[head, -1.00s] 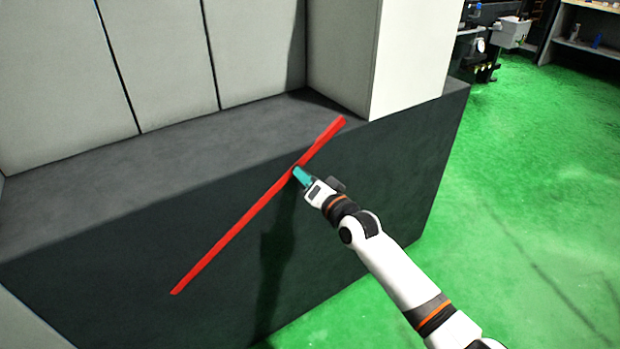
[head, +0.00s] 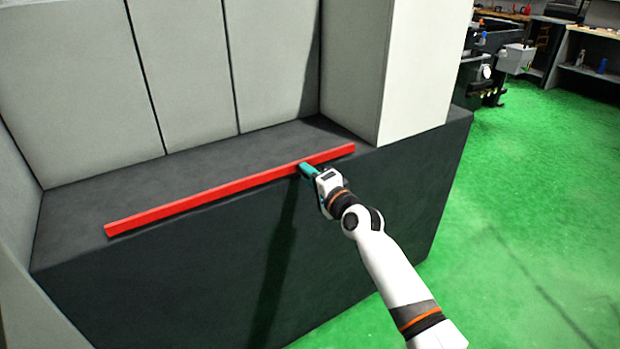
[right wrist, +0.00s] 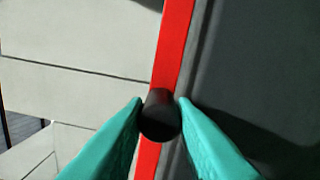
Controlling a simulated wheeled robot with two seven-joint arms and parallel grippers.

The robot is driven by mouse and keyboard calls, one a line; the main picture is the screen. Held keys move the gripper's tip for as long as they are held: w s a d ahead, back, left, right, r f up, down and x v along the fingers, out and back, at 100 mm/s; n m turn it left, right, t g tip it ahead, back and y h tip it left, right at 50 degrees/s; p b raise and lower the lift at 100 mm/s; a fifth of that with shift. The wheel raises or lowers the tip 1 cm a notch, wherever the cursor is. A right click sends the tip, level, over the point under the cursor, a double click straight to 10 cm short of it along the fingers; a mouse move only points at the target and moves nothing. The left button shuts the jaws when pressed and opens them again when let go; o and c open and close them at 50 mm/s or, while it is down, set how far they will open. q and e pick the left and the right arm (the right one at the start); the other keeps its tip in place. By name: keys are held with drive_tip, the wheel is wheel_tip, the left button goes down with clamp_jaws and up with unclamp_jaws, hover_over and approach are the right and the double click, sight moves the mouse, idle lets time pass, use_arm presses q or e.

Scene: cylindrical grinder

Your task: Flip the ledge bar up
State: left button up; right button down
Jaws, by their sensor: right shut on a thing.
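The ledge bar (head: 215,190) is a long red strip. In the head view it lies along the front top edge of the dark ledge (head: 130,268), its right end a little higher in the picture than its left. My right gripper (head: 304,168) is at the bar, right of its middle. In the right wrist view the red bar (right wrist: 175,40) runs from top to bottom. The teal fingers of my right gripper (right wrist: 160,103) are shut on a black round knob (right wrist: 160,122) on the bar. My left gripper is not in view.
Grey panels (head: 180,60) stand behind the ledge, and a pale column (head: 420,70) rises at its right end. Open green floor (head: 530,230) lies to the right. Benches and equipment (head: 500,55) stand far back right.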

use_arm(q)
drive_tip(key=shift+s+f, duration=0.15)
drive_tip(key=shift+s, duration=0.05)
use_arm(e)
drive_tip(key=shift+r, duration=0.3)
drive_tip(key=c, duration=1.2)
unclamp_jaws()
drive_tip(key=shift+f, duration=0.1)
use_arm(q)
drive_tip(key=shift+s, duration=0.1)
use_arm(e)
drive_tip(key=shift+f, duration=0.1)
